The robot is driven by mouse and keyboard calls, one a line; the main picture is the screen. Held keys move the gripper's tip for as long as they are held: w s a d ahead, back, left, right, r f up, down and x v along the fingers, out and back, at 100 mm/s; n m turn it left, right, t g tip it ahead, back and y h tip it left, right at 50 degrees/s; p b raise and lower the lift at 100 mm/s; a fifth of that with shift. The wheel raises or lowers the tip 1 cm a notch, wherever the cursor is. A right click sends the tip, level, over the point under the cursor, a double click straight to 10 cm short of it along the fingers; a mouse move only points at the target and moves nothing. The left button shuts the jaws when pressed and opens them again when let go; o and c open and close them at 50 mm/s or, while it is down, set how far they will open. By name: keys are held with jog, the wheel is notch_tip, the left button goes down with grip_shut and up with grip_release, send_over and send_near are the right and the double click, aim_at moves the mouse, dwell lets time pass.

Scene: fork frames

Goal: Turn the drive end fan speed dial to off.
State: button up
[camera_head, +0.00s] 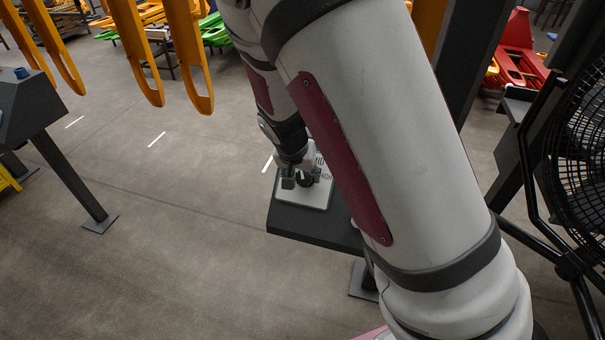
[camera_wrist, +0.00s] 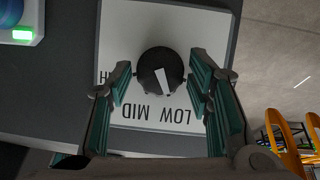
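The fan speed dial (camera_wrist: 160,72) is a round black knob with a white pointer on a white label plate (camera_wrist: 200,25). In the wrist view the pointer slants down and slightly right, between the upside-down MID and LOW marks, nearer LOW. Part of a HIGH mark shows at the left; no OFF mark is visible. My gripper (camera_wrist: 160,78) is open, with one teal-padded finger on each side of the dial and a small gap at each side. In the head view my gripper (camera_head: 293,178) is over the plate (camera_head: 318,195), partly hiding the dial.
The plate sits on a dark sloped panel (camera_head: 315,228) on a post. In the wrist view a box with a lit green patch (camera_wrist: 22,35) is at the upper left. A large black caged fan (camera_head: 585,130) stands at the right. Open floor lies to the left.

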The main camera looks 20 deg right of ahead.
jog(key=c, duration=0.7)
jog(key=shift+n, duration=0.3)
jog(key=n+h+p, duration=0.1)
jog(key=n+p, duration=0.2)
jog(key=shift+a+n+g+h, duration=0.2)
jog(key=shift+n+g+h, duration=0.1)
jog(key=shift+h, duration=0.1)
jog(key=n+h+p, duration=0.1)
jog(key=n, duration=0.3)
jog(key=shift+a+h, duration=0.15)
jog(key=shift+h, duration=0.25)
jog(key=shift+f+n+p, duration=0.1)
jog(key=shift+n+p, duration=0.2)
jog(key=shift+n, duration=0.1)
jog(key=o, duration=1.2)
jog(key=shift+w, duration=0.1)
